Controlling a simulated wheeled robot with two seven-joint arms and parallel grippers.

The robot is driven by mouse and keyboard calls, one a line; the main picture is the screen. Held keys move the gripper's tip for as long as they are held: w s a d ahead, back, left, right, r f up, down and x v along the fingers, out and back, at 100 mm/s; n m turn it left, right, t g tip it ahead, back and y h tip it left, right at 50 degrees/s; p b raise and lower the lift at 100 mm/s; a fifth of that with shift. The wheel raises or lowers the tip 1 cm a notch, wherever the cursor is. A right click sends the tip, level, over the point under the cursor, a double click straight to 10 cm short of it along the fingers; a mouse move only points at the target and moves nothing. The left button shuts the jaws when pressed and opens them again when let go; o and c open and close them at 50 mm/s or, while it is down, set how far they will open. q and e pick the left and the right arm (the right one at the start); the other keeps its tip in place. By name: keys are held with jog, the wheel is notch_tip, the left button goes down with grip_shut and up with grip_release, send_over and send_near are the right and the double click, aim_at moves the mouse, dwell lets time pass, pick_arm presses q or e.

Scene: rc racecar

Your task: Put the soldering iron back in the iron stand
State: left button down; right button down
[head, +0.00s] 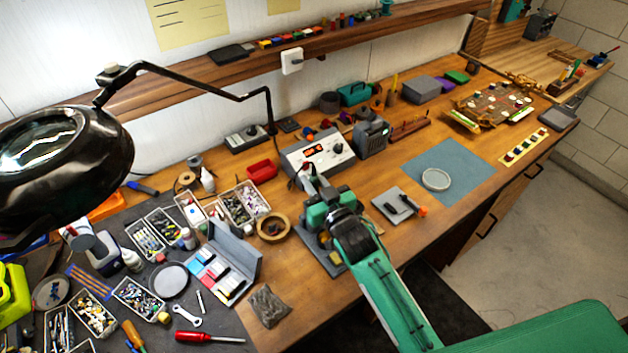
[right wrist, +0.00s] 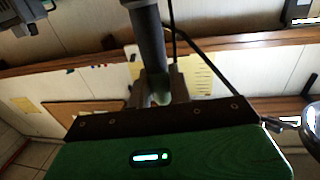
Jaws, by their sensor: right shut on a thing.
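My right gripper (head: 310,186) reaches in over the middle of the bench, in front of the soldering station (head: 322,152) with its lit red display. In the right wrist view, the right gripper (right wrist: 158,88) is shut on a dark, round handle, which I take to be the soldering iron (right wrist: 148,38). In the head view the gripper mostly hides the iron. A flat grey base with a yellow patch (head: 334,257), which looks like the iron stand, lies on the bench below the gripper. My arm covers much of it. My left gripper is in neither view.
A round wooden bowl (head: 273,226) and an open grey case (head: 236,262) stand left of the arm. A small grey tray (head: 396,207) and a blue mat (head: 448,166) lie to the right. A black magnifier lamp (head: 60,165) hangs at the left. Parts bins crowd the left bench.

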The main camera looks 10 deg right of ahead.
jog(key=shift+f+b, duration=0.35)
jog(key=shift+f, duration=0.2)
jog(key=c, duration=0.8)
grip_release()
jog(key=shift+s, duration=0.1)
jog(key=shift+s+d+r+p, duration=0.2)
jog(key=shift+s+p, duration=0.2)
jog(key=shift+s, duration=0.15)
jog(key=shift+s+d+r+p, duration=0.1)
jog(key=shift+s+r+p, duration=0.1)
jog(key=shift+s+p, duration=0.25)
jog(key=shift+s+d+r+p, duration=0.2)
jog(key=shift+s+p, duration=0.1)
jog(key=shift+s, duration=0.35)
jog(key=shift+s+d+r+p, duration=0.15)
jog(key=shift+s+p, duration=0.15)
jog(key=shift+s, duration=0.25)
jog(key=shift+s+d+r+p, duration=0.15)
jog(key=shift+s+p, duration=0.1)
jog(key=shift+s, duration=0.3)
jog(key=shift+s+d+r+p, duration=0.15)
jog(key=shift+s+p, duration=0.15)
jog(key=shift+s, duration=0.25)
